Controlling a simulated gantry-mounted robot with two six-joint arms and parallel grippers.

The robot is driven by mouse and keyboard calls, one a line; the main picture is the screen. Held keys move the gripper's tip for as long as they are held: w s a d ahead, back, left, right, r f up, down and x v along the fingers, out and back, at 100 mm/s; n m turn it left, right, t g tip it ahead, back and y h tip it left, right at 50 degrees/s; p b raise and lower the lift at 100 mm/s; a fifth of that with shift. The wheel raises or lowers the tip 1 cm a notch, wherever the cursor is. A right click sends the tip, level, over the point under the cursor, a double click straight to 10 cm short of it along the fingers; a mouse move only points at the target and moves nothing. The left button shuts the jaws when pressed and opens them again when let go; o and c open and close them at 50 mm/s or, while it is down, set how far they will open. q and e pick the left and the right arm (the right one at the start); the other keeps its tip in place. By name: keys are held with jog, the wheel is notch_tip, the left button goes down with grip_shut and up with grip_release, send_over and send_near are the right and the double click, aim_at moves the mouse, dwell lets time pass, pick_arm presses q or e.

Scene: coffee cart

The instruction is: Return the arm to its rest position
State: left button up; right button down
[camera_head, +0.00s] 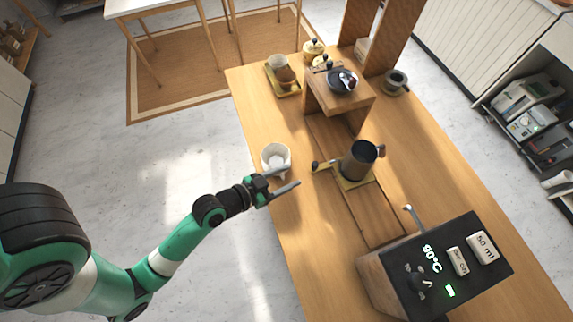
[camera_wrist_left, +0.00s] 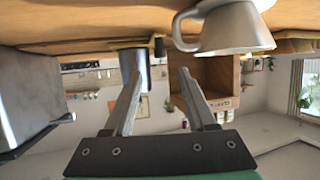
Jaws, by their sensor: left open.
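My left arm (camera_head: 178,248), green and black, reaches in from the left in the head view. Its gripper (camera_head: 292,178) is open and empty over the left edge of the wooden table (camera_head: 418,150). A white cup (camera_head: 276,155) stands on the table just beyond the gripper. In the left wrist view the two fingers (camera_wrist_left: 160,80) are spread apart with nothing between them. The white cup also shows there, upside down, at the upper right (camera_wrist_left: 236,28). My right gripper is not in the frames.
A dark metal pitcher (camera_head: 358,160) stands on a yellow-based holder mid-table. A black-topped machine (camera_head: 440,262) showing 90°C is at the near end. A wooden stand (camera_head: 338,98) carries a dark bowl (camera_head: 342,80). A yellow tray (camera_head: 282,88) holds cups. Floor left of the table is clear.

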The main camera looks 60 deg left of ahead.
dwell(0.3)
pick_arm(q)
jog(key=shift+w+d+r, duration=0.15)
jog(key=shift+w+d, duration=0.05)
jog(key=w+d+r+m+t+h, duration=0.15)
jog(key=w+r, duration=0.25)
jog(key=r, duration=0.5)
jog(key=w+d+r+m+t, duration=0.1)
jog(key=w+d+r+t, duration=0.15)
jog(key=w+r, duration=0.4)
jog(key=w+d+r+m+t+h, duration=0.1)
jog(key=w+r+t, duration=0.2)
jog(key=r, duration=0.8)
jog(key=s+d+r+t+h, duration=0.1)
jog(key=s+d+r+t, duration=0.15)
jog(key=r, duration=0.85)
jog(key=s+d+r+t+h, duration=0.1)
jog(key=s+r+t, duration=0.15)
jog(key=r, duration=0.85)
jog(key=s+d+r+t, duration=0.15)
jog(key=s+r, duration=0.25)
jog(key=r, duration=0.7)
notch_tip(320, 180, up, 26)
jog(key=a+n+y+p, duration=0.1)
jog(key=n+p, duration=0.1)
jog(key=p, duration=2.5)
notch_tip(320, 180, down, 38)
jog(key=b, duration=3.7)
jog(key=shift+w+b, duration=0.3)
jog(key=shift+b, duration=0.05)
